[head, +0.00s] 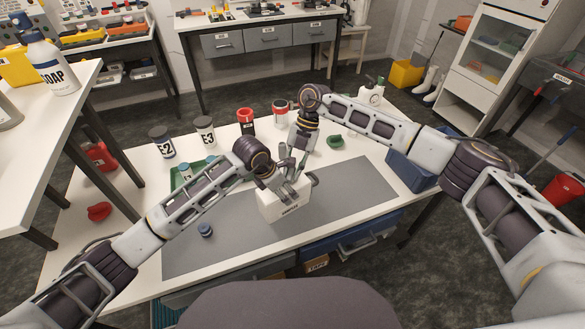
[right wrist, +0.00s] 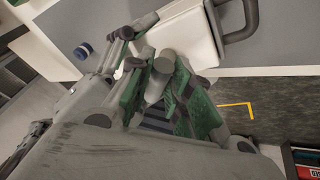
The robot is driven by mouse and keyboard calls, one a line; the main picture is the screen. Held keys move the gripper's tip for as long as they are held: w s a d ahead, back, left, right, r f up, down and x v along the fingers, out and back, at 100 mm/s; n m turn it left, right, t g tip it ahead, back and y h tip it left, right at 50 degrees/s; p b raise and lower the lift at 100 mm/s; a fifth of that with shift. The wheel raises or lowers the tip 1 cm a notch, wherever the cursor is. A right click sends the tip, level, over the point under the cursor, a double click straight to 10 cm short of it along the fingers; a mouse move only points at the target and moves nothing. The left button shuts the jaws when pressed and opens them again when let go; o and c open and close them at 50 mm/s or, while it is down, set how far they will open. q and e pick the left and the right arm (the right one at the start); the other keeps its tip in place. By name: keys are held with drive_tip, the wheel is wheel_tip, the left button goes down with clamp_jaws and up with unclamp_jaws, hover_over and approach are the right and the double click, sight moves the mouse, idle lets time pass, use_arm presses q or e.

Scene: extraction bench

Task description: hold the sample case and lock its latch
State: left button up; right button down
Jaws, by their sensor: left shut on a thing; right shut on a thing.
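My right gripper (head: 291,168) comes down from behind, close against the left one, and is shut at the case's top edge.
Jars E2 (head: 161,143) and E3 (head: 205,131), a green tray (head: 180,180) and red-black (head: 246,121) and red-white (head: 280,111) containers stand behind. A dark blue cap (head: 205,230) lies left of the case. A blue bin (head: 408,172) is at the right. The mat's right half is clear.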

drive_tip(key=m, duration=0.2)
drive_tip(key=m+t+y, duration=0.1)
drive_tip(key=m, duration=0.2)
drive_tip(key=shift+s+d+t, duration=0.1)
drive_tip(key=shift+d+t, duration=0.1)
drive_tip(key=shift+t, duration=0.1)
drive_tip(key=shift+s+m+t+y, duration=0.1)
drive_tip(key=shift+m+t+y, duration=0.2)
drive_tip(key=shift+m+t, duration=0.85)
drive_tip(key=shift+m+g, duration=0.35)
drive_tip(key=shift+m, duration=0.4)
drive_tip(key=c, duration=1.6)
unclamp_jaws()
drive_tip(key=shift+o, duration=0.2)
drive_tip(key=shift+r, duration=0.1)
drive_tip(key=v, duration=1.1)
drive_tip(key=shift+d+r, duration=0.2)
drive_tip(key=shift+r, duration=0.15)
